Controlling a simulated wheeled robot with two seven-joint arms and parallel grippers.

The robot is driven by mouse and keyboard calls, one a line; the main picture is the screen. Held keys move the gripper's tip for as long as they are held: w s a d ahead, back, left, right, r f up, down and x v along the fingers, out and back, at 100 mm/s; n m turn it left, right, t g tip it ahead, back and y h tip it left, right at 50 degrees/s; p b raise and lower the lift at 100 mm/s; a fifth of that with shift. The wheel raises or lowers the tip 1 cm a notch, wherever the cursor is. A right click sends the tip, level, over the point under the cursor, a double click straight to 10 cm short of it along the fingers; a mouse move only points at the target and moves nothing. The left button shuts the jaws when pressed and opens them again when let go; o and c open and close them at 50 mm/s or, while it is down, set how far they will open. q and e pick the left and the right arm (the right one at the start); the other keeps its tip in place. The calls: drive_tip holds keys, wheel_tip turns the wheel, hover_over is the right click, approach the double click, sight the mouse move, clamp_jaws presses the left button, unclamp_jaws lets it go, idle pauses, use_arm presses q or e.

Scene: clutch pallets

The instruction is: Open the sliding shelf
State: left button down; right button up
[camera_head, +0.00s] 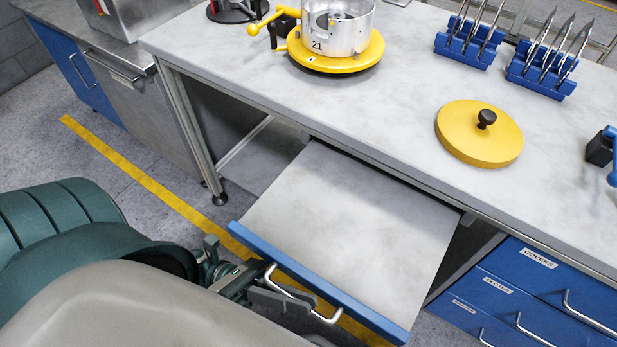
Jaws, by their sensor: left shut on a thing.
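The sliding shelf (345,215) is a grey board with a blue front edge. It sticks well out from under the worktop in the middle of the head view. A silver bar handle (322,316) is fixed to its blue front. My left gripper (278,293) is at the left part of this handle and shut on it. My right gripper is not in view.
The worktop (400,75) carries a silver pot (338,30) on a yellow base, a yellow lid (479,132) and blue racks (541,68). Blue drawers (530,285) stand right of the shelf. Bare floor with a yellow line (140,175) lies left.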

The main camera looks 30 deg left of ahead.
use_arm(q)
drive_tip(key=shift+s, duration=0.25)
drive_tip(key=c, duration=2.1)
unclamp_jaws()
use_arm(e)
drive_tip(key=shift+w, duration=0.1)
use_arm(q)
drive_tip(key=shift+a, duration=0.1)
